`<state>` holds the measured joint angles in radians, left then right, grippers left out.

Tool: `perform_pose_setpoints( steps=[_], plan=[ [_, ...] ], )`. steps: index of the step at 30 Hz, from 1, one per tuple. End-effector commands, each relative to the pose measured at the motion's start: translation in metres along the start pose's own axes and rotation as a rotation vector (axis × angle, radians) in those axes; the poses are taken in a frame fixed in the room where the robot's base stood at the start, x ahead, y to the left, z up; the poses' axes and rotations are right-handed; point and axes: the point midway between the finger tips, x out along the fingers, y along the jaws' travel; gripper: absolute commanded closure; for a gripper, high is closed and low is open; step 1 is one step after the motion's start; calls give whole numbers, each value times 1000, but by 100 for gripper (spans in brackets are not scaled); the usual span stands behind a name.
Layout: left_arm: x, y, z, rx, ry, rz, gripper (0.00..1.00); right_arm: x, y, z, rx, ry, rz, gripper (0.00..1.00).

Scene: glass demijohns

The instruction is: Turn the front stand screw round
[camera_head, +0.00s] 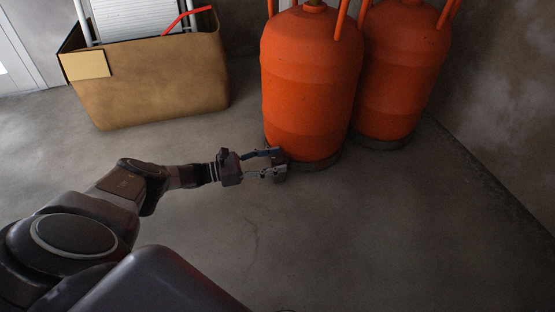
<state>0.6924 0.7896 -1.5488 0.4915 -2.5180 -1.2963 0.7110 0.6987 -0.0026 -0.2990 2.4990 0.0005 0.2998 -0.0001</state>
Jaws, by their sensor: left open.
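Two orange, bottle-shaped vessels stand upright side by side on dark round stands. The front vessel (308,85) is left of the rear vessel (402,75). The front stand (320,163) shows as a dark rim at the base of the front vessel. My left gripper (277,162) reaches in from the left, low over the floor, with its fingers apart at the left front edge of this stand. I cannot make out the stand screw; it is too small or hidden by the fingers. Whether the fingers touch the stand I cannot tell. My right gripper is not in view.
A brown box (150,80) with white and red items in it stands at the back left. A wall (500,100) rises on the right. The concrete floor (390,240) in front of the vessels is clear.

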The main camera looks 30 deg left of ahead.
Motion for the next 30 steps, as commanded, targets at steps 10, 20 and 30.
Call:
perform_pose_setpoints(
  steps=[10,20,30],
  plan=[
    [-74,0,-2,0,5,2,51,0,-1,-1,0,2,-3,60],
    [-108,0,0,1,1,1,51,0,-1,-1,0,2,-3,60],
    [-108,1,1,-2,-5,7,51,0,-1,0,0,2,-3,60]
  ],
)
